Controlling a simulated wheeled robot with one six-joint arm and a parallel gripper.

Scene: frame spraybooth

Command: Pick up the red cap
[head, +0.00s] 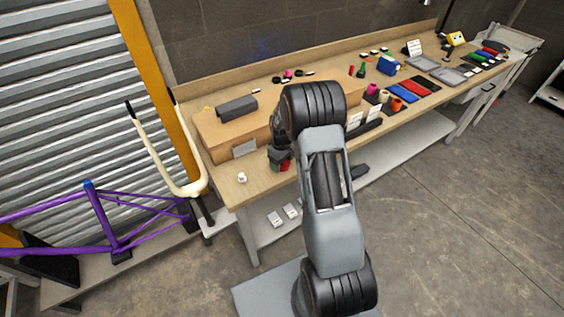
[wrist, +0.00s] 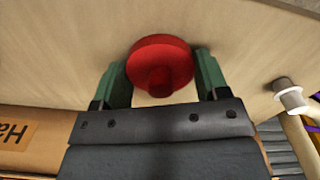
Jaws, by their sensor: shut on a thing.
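The red cap (wrist: 160,62) is a round disc with a short stem, seen in the wrist view between the two green fingers of my gripper (wrist: 160,85). My gripper is shut on it. The wooden bench top shows behind the cap, and I cannot tell whether the cap touches it. In the head view my gripper (head: 280,165) is low over the near left end of the bench, with a little red of the cap (head: 284,168) showing by the fingers.
The wooden bench (head: 224,186) runs to the back right. A cardboard box (head: 217,135) stands beside my gripper. A small white piece (head: 242,178) sits near the bench's left end. Several coloured parts and trays lie farther along. A purple frame (head: 104,225) stands left.

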